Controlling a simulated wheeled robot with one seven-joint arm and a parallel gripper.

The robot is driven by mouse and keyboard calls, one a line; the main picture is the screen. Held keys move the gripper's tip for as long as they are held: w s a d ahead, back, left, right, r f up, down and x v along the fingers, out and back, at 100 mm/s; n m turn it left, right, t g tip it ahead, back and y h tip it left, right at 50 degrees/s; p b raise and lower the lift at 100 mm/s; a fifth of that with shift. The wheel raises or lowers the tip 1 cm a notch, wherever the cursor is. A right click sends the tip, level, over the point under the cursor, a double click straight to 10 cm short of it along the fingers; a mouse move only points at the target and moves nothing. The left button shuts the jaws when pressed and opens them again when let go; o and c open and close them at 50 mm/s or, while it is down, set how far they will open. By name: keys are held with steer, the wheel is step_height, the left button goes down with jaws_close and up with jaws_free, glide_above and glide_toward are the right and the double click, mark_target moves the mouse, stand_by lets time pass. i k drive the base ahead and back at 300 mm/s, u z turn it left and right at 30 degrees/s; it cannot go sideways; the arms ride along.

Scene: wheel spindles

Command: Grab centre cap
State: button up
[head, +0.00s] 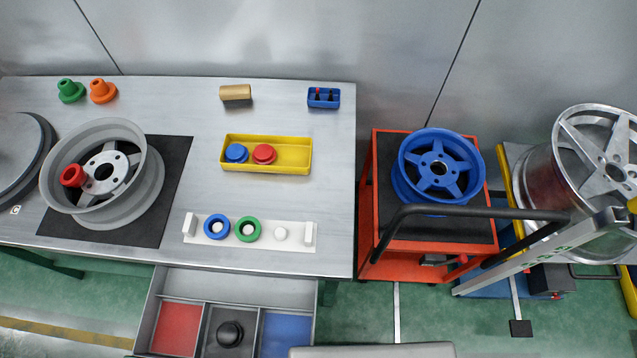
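No part is labelled as the centre cap, and I cannot tell for sure which one it is. A black round knobbed part (230,333) sits in the middle, dark compartment of the open drawer (311,300). A blue round part (236,153) and a red round part (264,154) lie side by side at the left of the yellow tray (295,158). A grey wheel (130,205) lies on a black mat (172,185) at the table's left, with a red round piece (73,175) at its left, inside the rim. My gripper is not in view.
A white rack (265,241) holds blue and green rings on pegs; its right peg is bare. Green and orange stepped cones (103,91), a wooden-backed block (236,95) and a small blue box (324,97) stand behind. A red cart (366,225) with a blue wheel (440,165) stands right.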

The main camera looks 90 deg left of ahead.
mark_target(236, 153)
steer(key=i, duration=0.65)
steer(key=u, duration=3.3)
steer(key=i, duration=0.5)
steer(key=u, duration=0.1)
